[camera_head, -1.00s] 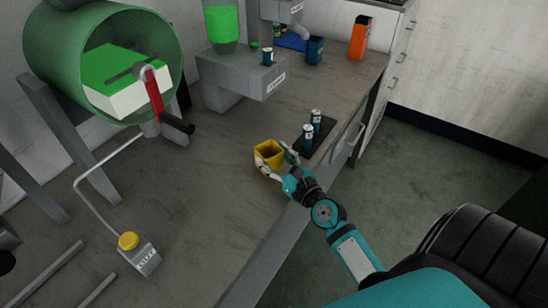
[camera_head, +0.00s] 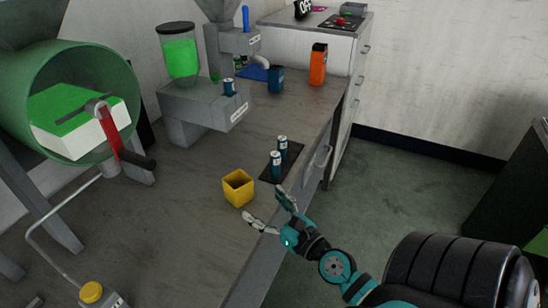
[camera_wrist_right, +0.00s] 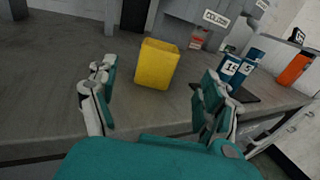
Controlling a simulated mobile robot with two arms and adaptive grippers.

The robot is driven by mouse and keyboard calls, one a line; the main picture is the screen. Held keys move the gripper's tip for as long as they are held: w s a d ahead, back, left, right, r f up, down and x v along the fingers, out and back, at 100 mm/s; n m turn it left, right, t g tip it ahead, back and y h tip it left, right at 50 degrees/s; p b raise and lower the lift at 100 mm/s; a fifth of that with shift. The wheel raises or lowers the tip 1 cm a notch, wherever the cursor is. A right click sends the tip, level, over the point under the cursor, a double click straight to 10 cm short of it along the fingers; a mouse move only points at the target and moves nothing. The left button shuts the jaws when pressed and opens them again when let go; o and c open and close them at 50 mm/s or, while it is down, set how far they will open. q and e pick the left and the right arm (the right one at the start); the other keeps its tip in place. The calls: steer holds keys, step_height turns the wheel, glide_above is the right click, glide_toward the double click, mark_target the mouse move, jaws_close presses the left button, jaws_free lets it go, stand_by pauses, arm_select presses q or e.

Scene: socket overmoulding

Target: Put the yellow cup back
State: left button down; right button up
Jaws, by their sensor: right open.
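The yellow cup (camera_head: 238,188) is square, open at the top and stands upright on the grey workbench. It also shows in the right wrist view (camera_wrist_right: 158,64), beyond and between the spread fingers. My right gripper (camera_head: 265,210) is open and empty, just in front of the cup at the bench's front edge, apart from it. In the right wrist view the right gripper's two fingers (camera_wrist_right: 157,105) are wide apart with nothing between them. My left gripper is not in view.
Two blue labelled cans (camera_head: 278,158) stand on a dark mat (camera_head: 268,170) right of the cup. Behind are a dispenser with green contents (camera_head: 180,55), a blue container (camera_head: 275,78) and an orange bottle (camera_head: 318,65). A green drum (camera_head: 95,65) with a red-handled crank is at left.

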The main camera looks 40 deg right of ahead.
steer(key=s+b, duration=0.1)
steer(key=s, duration=0.2)
steer(key=shift+s, duration=0.1)
stand_by(1.5)
